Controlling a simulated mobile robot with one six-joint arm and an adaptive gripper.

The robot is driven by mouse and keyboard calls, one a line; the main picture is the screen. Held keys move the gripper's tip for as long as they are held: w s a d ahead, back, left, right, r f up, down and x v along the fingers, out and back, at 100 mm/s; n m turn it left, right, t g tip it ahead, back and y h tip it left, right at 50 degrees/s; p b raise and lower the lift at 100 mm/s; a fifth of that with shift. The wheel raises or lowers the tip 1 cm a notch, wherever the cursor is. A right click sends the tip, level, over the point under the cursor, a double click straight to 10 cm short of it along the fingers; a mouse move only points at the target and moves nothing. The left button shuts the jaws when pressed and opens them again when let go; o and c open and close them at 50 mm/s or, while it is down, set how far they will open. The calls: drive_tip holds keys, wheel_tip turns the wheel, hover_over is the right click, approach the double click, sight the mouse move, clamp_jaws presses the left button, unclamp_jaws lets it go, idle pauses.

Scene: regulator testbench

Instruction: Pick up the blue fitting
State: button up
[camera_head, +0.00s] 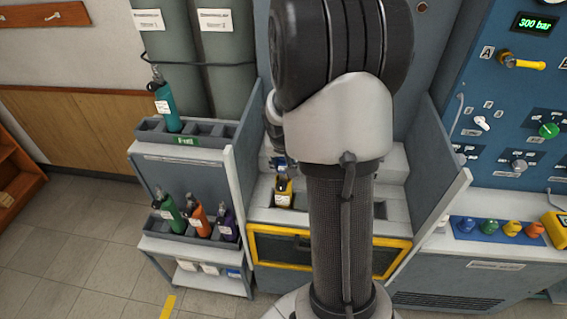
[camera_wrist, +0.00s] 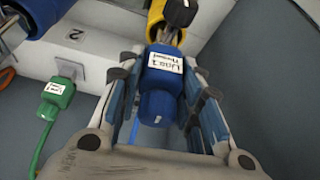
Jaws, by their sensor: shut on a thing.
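The blue fitting (camera_wrist: 158,106) has a white printed label and sits between the fingers of my gripper (camera_wrist: 163,74) in the wrist view. My gripper is shut on it, with a finger along each side. Just beyond it is a yellow bottle (camera_wrist: 158,14) with a metal and dark valve top; I cannot tell whether fitting and valve touch. In the head view the yellow bottle (camera_head: 284,193) stands in the grey bench, with a small blue part (camera_head: 282,162), likely the fitting, above it. My arm hides most of the gripper there.
A green connector (camera_wrist: 59,92) with a cable is on the left in the wrist view. A rack (camera_head: 150,136) with a teal bottle (camera_head: 166,106) and a lower rack with green, orange and purple bottles stand left. A blue control panel (camera_head: 510,110) is right.

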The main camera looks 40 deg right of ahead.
drive_tip(key=shift+r, duration=0.1)
wheel_tip(320, 180, up, 20)
drive_tip(key=p, duration=0.6)
drive_tip(key=shift+p, duration=0.35)
